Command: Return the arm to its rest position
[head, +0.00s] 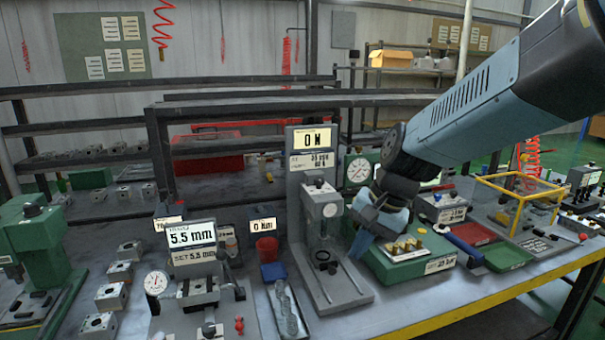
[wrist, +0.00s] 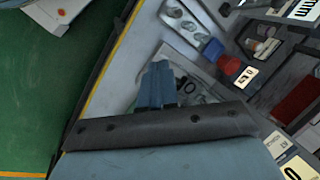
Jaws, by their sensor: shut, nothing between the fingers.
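My arm reaches in from the upper right of the head view, its blue-grey links above the right part of the bench. My gripper (head: 361,244) points down, its blue fingers together with nothing between them. It appears between the grey test stand (head: 309,262) with the "0 N" display and the green box (head: 405,264) with brass pieces on top. Whether it touches either cannot be told. In the wrist view, my shut fingers (wrist: 158,70) show above the bench, covering part of a grey fixture.
A gauge fixture reading 5.5 mm (head: 192,235), a red cup (head: 267,249) and several valve blocks (head: 111,297) stand to the left. A yellow-framed box (head: 518,199) and green tray (head: 508,256) lie right. The bench has a yellow front edge (head: 455,306).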

